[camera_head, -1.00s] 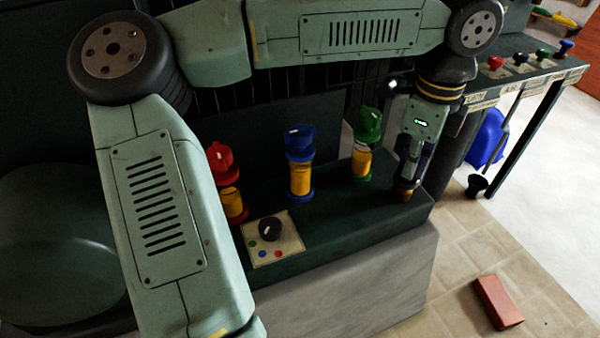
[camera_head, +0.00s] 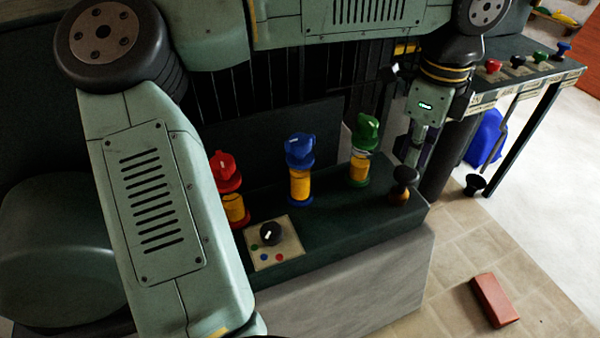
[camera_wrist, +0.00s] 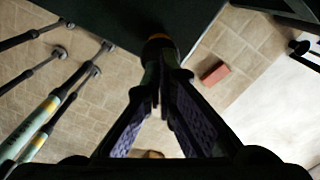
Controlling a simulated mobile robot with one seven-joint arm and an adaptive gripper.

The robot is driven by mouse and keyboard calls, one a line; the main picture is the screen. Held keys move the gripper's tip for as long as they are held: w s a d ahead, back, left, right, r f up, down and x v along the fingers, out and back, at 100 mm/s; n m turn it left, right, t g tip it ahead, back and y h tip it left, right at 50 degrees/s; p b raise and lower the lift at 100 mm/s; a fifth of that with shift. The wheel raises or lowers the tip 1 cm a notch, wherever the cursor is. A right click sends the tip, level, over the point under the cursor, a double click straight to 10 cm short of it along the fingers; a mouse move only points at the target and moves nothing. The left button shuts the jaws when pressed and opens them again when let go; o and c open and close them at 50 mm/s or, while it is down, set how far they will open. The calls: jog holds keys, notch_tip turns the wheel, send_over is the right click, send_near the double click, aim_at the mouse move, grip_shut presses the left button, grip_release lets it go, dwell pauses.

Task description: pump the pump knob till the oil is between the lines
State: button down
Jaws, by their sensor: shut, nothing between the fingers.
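The dark pump knob (camera_head: 404,175) stands raised on its brass-coloured base at the right end of the dark green bench (camera_head: 330,225). My gripper (camera_head: 412,160) is shut and empty, pointing down just above and beside the knob; I cannot tell whether they touch. In the wrist view my gripper (camera_wrist: 161,85) shows its fingers together, below a brownish round part at the bench edge. Three sight glasses hold yellow oil, with a red cap (camera_head: 225,168), a blue cap (camera_head: 299,148) and a green cap (camera_head: 367,130). Their level lines are too small to read.
A panel with a black dial (camera_head: 270,233) and coloured buttons sits at the bench front. A red brick (camera_head: 495,300) lies on the tiled floor. A side table (camera_head: 530,75) with coloured knobs stands at right, with a blue object (camera_head: 484,137) below it. Dark bars stand behind the bench.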

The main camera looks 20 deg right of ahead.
aim_at(407, 172)
jog(key=shift+f, duration=0.15)
dwell(0.3)
jog(key=shift+f+b, duration=1.95)
jog(key=shift+f, duration=0.2)
jog(key=shift+r, duration=0.1)
jog(key=shift+r+p, duration=1.6)
jog(key=shift+r, duration=0.6)
notch_tip(407, 172, up, 5)
jog(key=p, duration=0.4)
